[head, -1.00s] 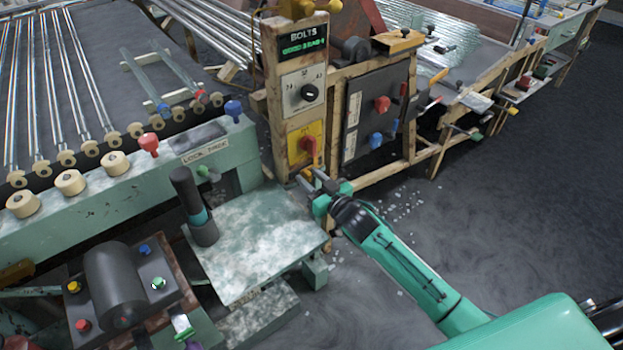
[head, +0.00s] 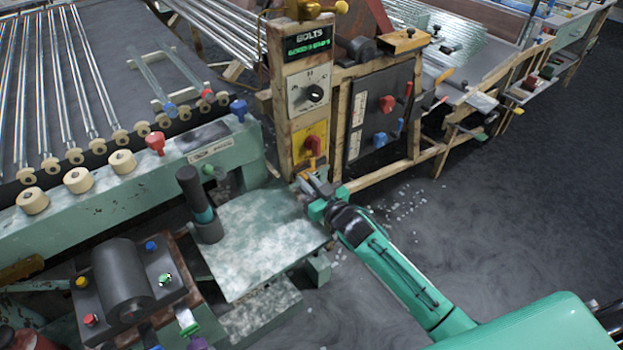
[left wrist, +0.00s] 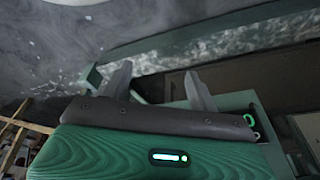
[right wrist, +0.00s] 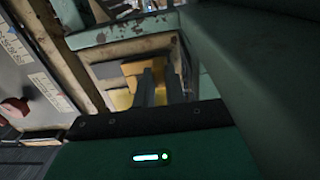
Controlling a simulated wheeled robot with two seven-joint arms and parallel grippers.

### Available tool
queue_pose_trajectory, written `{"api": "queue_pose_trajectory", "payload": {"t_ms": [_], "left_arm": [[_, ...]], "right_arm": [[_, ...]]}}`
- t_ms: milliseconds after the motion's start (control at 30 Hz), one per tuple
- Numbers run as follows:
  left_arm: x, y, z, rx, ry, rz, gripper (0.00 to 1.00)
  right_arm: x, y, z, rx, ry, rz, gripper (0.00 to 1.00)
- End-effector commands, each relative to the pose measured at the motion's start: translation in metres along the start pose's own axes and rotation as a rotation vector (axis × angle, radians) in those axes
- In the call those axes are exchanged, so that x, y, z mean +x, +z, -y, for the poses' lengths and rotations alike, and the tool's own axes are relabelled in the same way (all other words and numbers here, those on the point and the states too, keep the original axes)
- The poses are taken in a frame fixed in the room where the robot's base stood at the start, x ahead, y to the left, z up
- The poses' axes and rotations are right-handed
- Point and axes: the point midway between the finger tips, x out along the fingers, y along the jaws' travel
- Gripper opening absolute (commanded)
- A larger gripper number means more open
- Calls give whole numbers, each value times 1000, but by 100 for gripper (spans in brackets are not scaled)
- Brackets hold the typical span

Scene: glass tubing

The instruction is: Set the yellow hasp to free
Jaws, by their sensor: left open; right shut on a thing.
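The yellow hasp (head: 319,132) is a yellow plate low on the wooden post, with an orange-red lever (head: 313,147) on its face. My right gripper (head: 311,181) is at the foot of the post, just below the plate. In the right wrist view its fingers (right wrist: 150,84) are close together on an orange-yellow piece (right wrist: 131,68), which looks like part of the hasp; the fingers hide their contact with it. My left gripper (left wrist: 160,88) is open and empty in the left wrist view. It does not show in the head view.
Above the hasp are a white dial plate (head: 304,90) with a black knob and a BOLTS display (head: 306,45). A dark panel (head: 366,115) with red and blue knobs stands right of the post. A pale green bench plate (head: 262,235) lies left of my right gripper. Floor at right is open.

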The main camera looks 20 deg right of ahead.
Motion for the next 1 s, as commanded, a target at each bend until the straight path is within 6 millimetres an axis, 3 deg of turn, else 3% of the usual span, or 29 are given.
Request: {"api": "queue_pose_trajectory", "payload": {"t_ms": [133, 167, 267, 667, 1000], "left_arm": [[0, 1, 0, -1, 0, 1, 60], [0, 1, 0, -1, 0, 1, 60], [0, 1, 0, -1, -1, 1, 60], [0, 0, 1, -1, -1, 1, 60], [2, 2, 1, -1, -1, 1, 60]], "right_arm": [[0, 2, 4, 3, -6, 0, 0], [0, 2, 4, 3, -7, 0, 18], [0, 2, 4, 3, -6, 0, 35], [-8, 2, 2, 2, -4, 1, 35], [-66, 2, 2, 2, -4, 3, 35]]}}
